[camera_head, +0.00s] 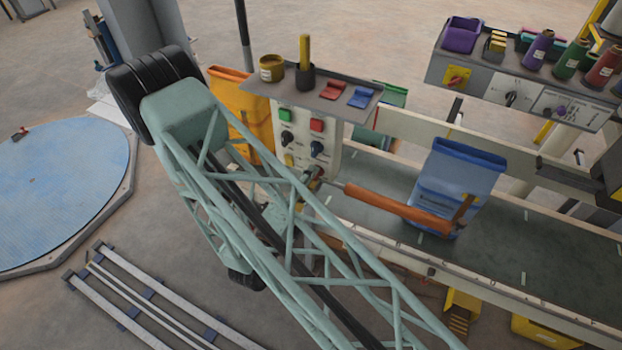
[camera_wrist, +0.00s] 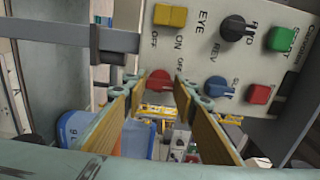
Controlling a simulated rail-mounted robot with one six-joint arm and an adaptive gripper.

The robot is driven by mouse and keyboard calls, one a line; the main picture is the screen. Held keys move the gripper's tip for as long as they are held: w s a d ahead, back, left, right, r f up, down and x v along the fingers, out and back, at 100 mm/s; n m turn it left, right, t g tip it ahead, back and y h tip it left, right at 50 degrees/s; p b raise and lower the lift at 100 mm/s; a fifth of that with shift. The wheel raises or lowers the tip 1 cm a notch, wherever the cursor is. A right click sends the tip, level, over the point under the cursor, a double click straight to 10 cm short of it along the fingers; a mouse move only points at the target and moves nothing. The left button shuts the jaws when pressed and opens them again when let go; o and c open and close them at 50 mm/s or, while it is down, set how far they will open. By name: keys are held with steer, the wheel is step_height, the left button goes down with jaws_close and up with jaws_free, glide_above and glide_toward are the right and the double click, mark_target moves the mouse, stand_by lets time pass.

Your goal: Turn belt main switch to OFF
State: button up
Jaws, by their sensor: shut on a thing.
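In the wrist view the control panel (camera_wrist: 195,50) fills the upper part, tilted, with its labels turned sideways. A red knob (camera_wrist: 160,88) sits at its lower edge beside the ON and OFF labels. The two fingers of my gripper (camera_wrist: 162,80) stand on either side of this knob, shut on it. Which way the knob points is hard to tell. In the head view the panel (camera_head: 305,140) stands at the belt's left end, with my gripper (camera_head: 312,178) at its lower part. The knob itself is hidden there.
A blue knob (camera_wrist: 218,87), a black knob (camera_wrist: 235,28), a red button (camera_wrist: 260,94), a green button (camera_wrist: 280,38) and a yellow square (camera_wrist: 170,15) sit close by. A shelf (camera_head: 330,98) overhangs the panel. A blue sack (camera_head: 460,170) stands on the belt.

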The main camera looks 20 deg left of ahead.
steer(key=o, duration=0.9)
steer(key=shift+s, duration=0.15)
steer(key=shift+s+a, duration=0.4)
steer(key=shift+s, duration=1.5)
steer(key=shift+s+a, duration=0.4)
steer(key=shift+s, duration=1.55)
steer(key=shift+s+a, duration=0.4)
steer(key=shift+s, duration=1.5)
